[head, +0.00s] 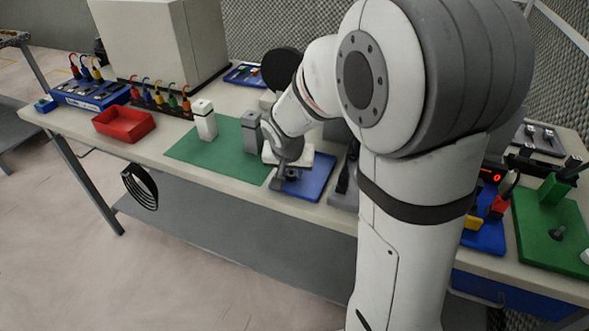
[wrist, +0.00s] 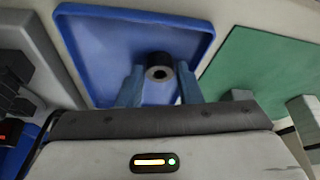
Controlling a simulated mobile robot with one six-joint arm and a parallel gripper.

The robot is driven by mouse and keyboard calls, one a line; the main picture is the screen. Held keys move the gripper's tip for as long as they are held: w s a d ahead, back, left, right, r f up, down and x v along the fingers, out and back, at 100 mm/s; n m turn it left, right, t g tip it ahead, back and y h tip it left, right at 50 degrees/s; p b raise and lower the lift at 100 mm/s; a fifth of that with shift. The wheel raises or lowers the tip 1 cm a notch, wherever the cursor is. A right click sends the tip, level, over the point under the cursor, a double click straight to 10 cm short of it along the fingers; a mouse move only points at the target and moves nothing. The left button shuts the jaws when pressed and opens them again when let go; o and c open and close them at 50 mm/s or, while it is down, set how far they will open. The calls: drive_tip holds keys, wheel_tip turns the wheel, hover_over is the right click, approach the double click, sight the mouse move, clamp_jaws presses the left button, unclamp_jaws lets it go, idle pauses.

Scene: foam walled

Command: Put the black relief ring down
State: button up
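The black relief ring (wrist: 159,68) shows in the wrist view as a short dark cylinder with a pale-rimmed hole, between the two fingertips. My gripper (wrist: 160,82) appears shut on it, with a finger close against each side. The blue tray (wrist: 90,55) with a raised rim lies behind the ring. In the head view my gripper (head: 288,176) is low over the left part of the blue tray (head: 313,186), and a small dark part of the ring shows beneath. I cannot tell whether the ring touches the tray floor.
A green mat (head: 190,150) lies left of the tray, with a white post (head: 204,122) and a grey post (head: 251,134) on it. A red bin (head: 123,124) stands farther left. A grey fixture (head: 345,190) sits close right of the tray.

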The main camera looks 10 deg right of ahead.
drive_tip(key=shift+s+r, duration=0.1)
drive_tip(key=shift+r, duration=0.4)
drive_tip(key=p+v, duration=0.1)
drive_tip(key=v, duration=0.9)
drive_tip(key=s+d+f+n+g, duration=0.1)
drive_tip(key=s+n, duration=0.1)
drive_tip(key=s, duration=0.6)
drive_tip(key=s+d+n+y, duration=0.1)
drive_tip(key=s+d+n, duration=0.1)
drive_tip(key=s, duration=0.7)
drive_tip(key=shift+s+d+f+g+y, duration=0.2)
drive_tip(key=shift+f+g+y, duration=0.1)
drive_tip(key=shift+f+g, duration=0.1)
drive_tip(key=shift+w, duration=0.1)
drive_tip(key=p+v, duration=0.2)
drive_tip(key=w+p+v, duration=0.1)
drive_tip(key=p+v, duration=0.1)
drive_tip(key=shift+s+r, duration=0.15)
drive_tip(key=shift+s, duration=0.05)
drive_tip(key=shift+d, duration=0.1)
